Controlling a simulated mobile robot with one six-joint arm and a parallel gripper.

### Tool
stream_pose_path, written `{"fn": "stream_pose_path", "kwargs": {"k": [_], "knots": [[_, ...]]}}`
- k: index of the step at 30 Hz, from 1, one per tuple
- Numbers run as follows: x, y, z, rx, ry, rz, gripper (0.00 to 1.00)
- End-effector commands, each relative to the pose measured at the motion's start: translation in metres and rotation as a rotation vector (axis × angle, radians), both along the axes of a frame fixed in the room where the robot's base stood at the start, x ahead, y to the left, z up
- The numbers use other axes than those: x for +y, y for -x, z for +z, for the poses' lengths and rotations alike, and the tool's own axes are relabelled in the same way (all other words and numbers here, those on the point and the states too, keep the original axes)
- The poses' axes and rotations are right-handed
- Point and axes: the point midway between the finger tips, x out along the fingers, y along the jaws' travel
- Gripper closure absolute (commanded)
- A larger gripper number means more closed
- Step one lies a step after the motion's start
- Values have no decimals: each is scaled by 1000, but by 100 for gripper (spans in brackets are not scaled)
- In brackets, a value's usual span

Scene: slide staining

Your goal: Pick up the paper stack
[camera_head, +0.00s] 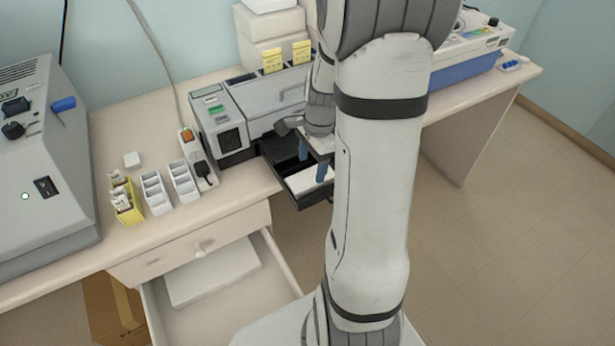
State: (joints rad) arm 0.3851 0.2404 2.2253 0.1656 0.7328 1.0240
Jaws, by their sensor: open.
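A black tray (310,203) is pulled out from the grey machine (255,108) on the table. A flat white stack that looks like paper (299,183) lies in the tray, partly hidden by my gripper and arm. My gripper (312,161) is open over the tray, with its blue fingertips apart and pointing down. I cannot tell whether a fingertip touches the white stack. A second flat white stack or block (212,272) lies in the open drawer (290,262) below the table, away from my gripper.
White slide racks (157,192) and a yellow holder (127,202) stand left of a power strip (198,158). A large grey device (45,165) fills the left. A blue-white machine (475,48) stands at the back right. My arm hides much of the middle.

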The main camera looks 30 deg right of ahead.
Motion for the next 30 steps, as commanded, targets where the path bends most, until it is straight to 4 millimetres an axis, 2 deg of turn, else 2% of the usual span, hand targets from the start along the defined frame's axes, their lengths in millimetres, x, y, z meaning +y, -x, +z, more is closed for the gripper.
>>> {"fn": "stream_pose_path", "kwargs": {"k": [9, 18, 30], "knots": [[-1, -2, -40, 4, -2, 0, 35], [0, -2, -45, -1, 1, 0, 35], [-1, -2, -44, -1, 1, 0, 66]]}}
